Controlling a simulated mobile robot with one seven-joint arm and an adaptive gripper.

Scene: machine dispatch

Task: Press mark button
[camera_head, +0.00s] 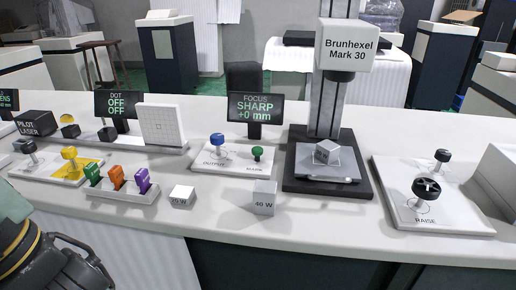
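The mark button (257,153) is a small green knob on a short stem. It stands on the right part of a white panel, with a label below it that seems to read MARK. A larger blue knob (217,140) stands to its left on the same panel (238,160), above the label OUTPUT. My gripper (95,268) is at the lower left corner, partly cut off by the frame. It is well left of the green button and nearer the camera, touching no button. Whether its fingers are open or shut is unclear.
A focus display (255,107) reads SHARP +0 mm. The Brunhexel Mark 30 machine (347,45) stands right, a grey block (327,152) under its head. A 40 W block (264,198) stands in front of the panel. Coloured pieces sit in a rack (122,193). A RAISE panel (440,222) is right.

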